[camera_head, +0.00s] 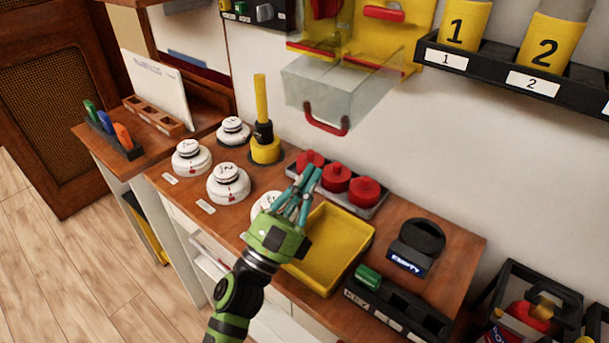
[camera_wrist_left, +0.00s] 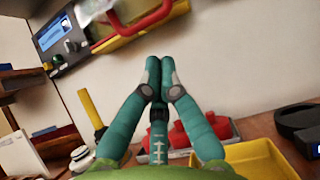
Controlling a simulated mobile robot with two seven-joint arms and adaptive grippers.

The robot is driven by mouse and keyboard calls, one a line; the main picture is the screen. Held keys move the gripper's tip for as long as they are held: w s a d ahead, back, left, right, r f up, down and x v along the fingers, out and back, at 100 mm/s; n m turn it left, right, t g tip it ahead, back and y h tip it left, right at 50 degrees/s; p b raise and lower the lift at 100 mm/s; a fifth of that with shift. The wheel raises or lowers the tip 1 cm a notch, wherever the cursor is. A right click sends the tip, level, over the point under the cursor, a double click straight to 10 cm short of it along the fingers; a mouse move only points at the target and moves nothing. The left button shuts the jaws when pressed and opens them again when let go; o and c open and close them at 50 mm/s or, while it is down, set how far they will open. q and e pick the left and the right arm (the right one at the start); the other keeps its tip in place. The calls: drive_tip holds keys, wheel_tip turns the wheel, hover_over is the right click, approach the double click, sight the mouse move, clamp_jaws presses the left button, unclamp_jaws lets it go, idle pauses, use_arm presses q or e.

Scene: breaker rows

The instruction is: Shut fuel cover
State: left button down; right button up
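A clear cover (camera_head: 335,92) with a red handle (camera_head: 326,122) juts out from the lower part of a yellow wall unit (camera_head: 408,40) and hangs above the cabinet top. In the left wrist view the red handle (camera_wrist_left: 142,24) shows at the top, above and a little left of my fingers. My left gripper (camera_head: 306,178) is below the cover, over the cabinet top, apart from the handle. Its teal fingers converge with the tips together in the left wrist view (camera_wrist_left: 160,68), and nothing shows between them. My right gripper is not in view.
Below are a yellow tray (camera_head: 345,238), red knobs (camera_head: 336,178) on a grey base, a yellow upright stick (camera_head: 261,100) and several white round pieces (camera_head: 228,178). A black rack with numbered yellow cylinders (camera_head: 465,25) is at upper right. The wall between is bare.

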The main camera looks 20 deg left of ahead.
use_arm(q)
drive_tip(key=p+x, duration=0.1)
drive_tip(key=x, duration=0.4)
drive_tip(key=shift+w+d+r+p, duration=0.1)
drive_tip(key=shift+w+d+p, duration=0.05)
drive_tip(key=shift+w+p, duration=0.2)
